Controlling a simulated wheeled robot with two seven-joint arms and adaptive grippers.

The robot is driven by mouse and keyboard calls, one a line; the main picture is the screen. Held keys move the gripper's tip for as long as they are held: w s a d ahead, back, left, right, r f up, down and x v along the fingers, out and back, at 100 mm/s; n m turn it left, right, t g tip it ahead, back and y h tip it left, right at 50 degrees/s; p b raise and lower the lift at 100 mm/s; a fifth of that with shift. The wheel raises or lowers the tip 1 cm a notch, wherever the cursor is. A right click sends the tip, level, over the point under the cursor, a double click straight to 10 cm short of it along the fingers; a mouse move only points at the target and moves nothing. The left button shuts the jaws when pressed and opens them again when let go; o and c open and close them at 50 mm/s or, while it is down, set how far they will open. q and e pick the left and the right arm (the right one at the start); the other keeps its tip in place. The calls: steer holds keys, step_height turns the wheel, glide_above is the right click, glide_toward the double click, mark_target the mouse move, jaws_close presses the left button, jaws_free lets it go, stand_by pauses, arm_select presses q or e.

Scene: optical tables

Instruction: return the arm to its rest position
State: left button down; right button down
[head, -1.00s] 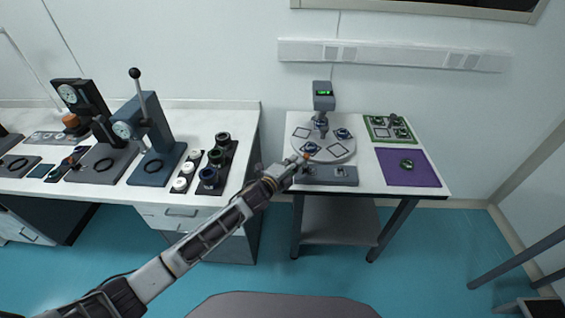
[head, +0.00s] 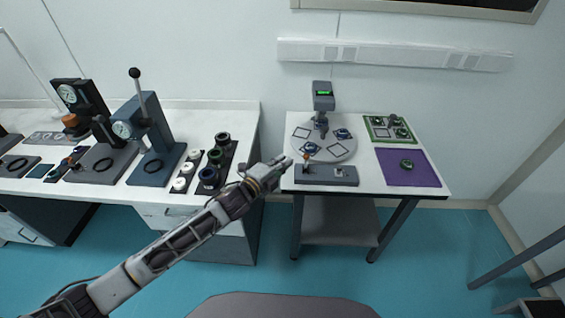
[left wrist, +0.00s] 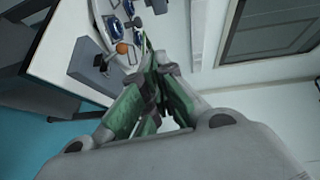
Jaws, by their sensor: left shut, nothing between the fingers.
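My left arm (head: 185,238) reaches up from the lower left in the head view. Its gripper (head: 285,163) is shut and empty, in front of the left edge of the small table (head: 362,172). In the left wrist view the green-lined fingers (left wrist: 152,95) are together with nothing between them. A grey block with an orange-tipped lever (head: 327,175) sits on that table just right of the gripper, apart from it in the head view. My right gripper is not in view.
A purple mat (head: 408,168) and a green tray (head: 391,128) lie to the right. The left bench (head: 150,201) holds presses and a dark rack (head: 212,168). Floor between is clear.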

arm_select(q)
steer(key=shift+s, duration=0.1)
stand_by(0.6)
steer(key=s+a+f+n+g+y, duration=0.3)
steer(key=s+a+f+n+g, duration=0.25)
steer(key=s, duration=0.45)
steer(key=s+a+f+n+g+y, duration=0.2)
steer(key=s+a+f+n+y, duration=0.15)
steer(key=s+a+n, duration=0.5)
steer(key=s+a+f+n+g+y, duration=0.3)
steer(key=s+a+f+n, duration=0.2)
steer(key=s+n, duration=0.45)
steer(key=s+f+m+g, duration=0.1)
steer(key=s+f, duration=0.1)
steer(key=f, duration=1.4)
steer(key=s+f+m, duration=0.1)
steer(key=s+f, duration=0.1)
steer(key=f, duration=1.4)
steer(key=s+a+f, duration=0.2)
steer(key=s+f, duration=0.8)
steer(key=s, duration=0.1)
steer(key=s+a+f+g, duration=0.1)
steer(key=s+f, duration=0.9)
steer(key=s, duration=0.1)
steer(key=shift+s+a, duration=0.2)
steer(key=shift+a, duration=0.2)
steer(key=shift+g, duration=0.25)
